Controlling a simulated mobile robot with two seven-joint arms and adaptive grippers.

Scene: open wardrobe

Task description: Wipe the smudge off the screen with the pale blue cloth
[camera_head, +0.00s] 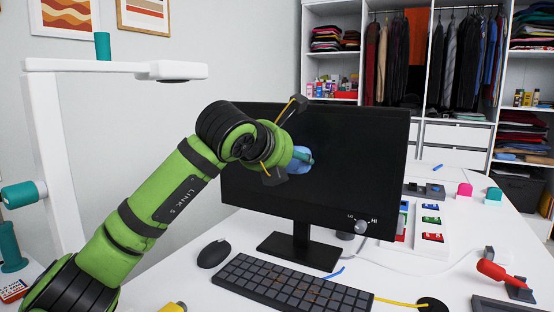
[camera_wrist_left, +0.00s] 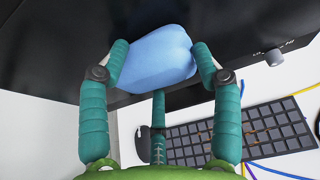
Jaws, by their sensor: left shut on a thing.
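The black screen (camera_head: 350,165) stands upright on its foot on the white desk. My left gripper (camera_head: 300,157) is in front of the upper middle of the screen, shut on the pale blue cloth (camera_head: 298,163). In the left wrist view the cloth (camera_wrist_left: 155,57) is bunched between the teal fingers of the gripper (camera_wrist_left: 160,70), close against the dark screen (camera_wrist_left: 50,45). I cannot tell whether it touches the glass. No smudge shows; my arm and the cloth hide part of the screen. My right gripper is not in view.
A keyboard (camera_head: 290,285) and a mouse (camera_head: 213,254) lie in front of the screen. A knob (camera_head: 361,227) sits on its lower right edge. A white lamp-like frame (camera_head: 60,150) stands at the left. Switch panels (camera_head: 431,225) and a red-handled lever (camera_head: 499,273) are at the right.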

